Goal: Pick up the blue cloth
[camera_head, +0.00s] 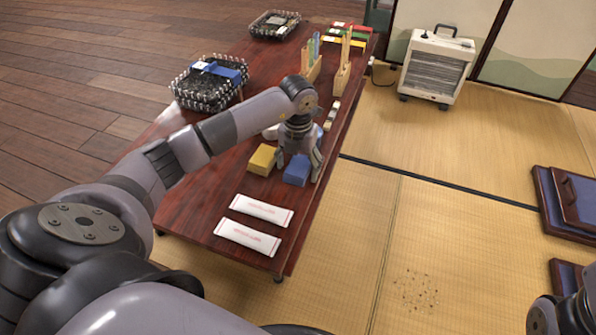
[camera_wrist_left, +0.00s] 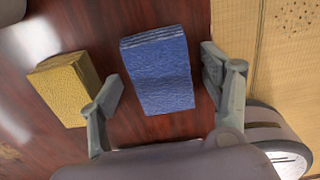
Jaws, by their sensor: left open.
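The blue cloth (camera_head: 297,170) is a folded block on the dark red wooden table (camera_head: 190,206), close to its right edge. It also shows in the left wrist view (camera_wrist_left: 157,72). My left gripper (camera_head: 298,167) points down over it, open, with one finger on each side of the cloth. In the left wrist view the fingers (camera_wrist_left: 160,88) stand apart from the cloth, with gaps on both sides. A yellow cloth (camera_head: 263,160) lies just left of the blue one, outside the left finger. Part of my right arm shows at the bottom right of the head view; its fingers do not show.
Two white packets (camera_head: 262,210) lie nearer on the table. Wooden holders (camera_head: 341,80) with upright items, a dark basket (camera_head: 207,92) with blue cloth and another basket (camera_head: 274,25) stand farther back. A heater (camera_head: 436,68) stands on the tatami.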

